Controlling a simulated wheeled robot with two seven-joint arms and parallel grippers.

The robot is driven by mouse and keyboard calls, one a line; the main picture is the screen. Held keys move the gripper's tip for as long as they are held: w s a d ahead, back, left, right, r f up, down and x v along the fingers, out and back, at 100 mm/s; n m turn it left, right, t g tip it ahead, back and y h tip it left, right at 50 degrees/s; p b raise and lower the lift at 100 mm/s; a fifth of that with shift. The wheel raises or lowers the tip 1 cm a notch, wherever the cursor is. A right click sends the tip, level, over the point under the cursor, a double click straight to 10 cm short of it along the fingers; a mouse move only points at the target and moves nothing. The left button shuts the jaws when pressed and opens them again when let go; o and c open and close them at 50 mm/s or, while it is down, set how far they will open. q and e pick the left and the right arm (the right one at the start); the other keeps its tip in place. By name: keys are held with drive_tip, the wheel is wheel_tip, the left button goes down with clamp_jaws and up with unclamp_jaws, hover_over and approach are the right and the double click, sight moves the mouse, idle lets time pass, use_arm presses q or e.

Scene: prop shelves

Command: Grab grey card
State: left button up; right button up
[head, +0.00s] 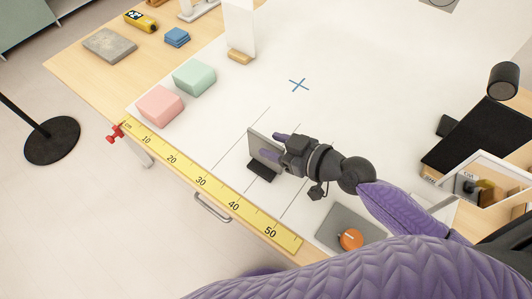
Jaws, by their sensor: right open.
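A grey card (257,146) stands upright in a small black stand (260,172) on the white sheet, near the yellow ruler. My right gripper (273,148) reaches in from the right, with its purple fingertips close to the card's right side. The gripper is open. One finger shows near the card's upper edge and the other in front of its lower part; I cannot tell whether they touch it. My left gripper is not in view.
A yellow ruler (217,190) runs along the table's front edge. Pink (160,105) and mint (194,77) blocks stand to the left. A grey plate with an orange knob (350,239) lies near my arm. The white sheet's middle, around a blue cross (299,85), is clear.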

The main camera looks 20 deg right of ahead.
drive_tip(key=shift+x, duration=0.95)
clamp_jaws()
drive_tip(key=shift+r, duration=0.1)
idle(0.5)
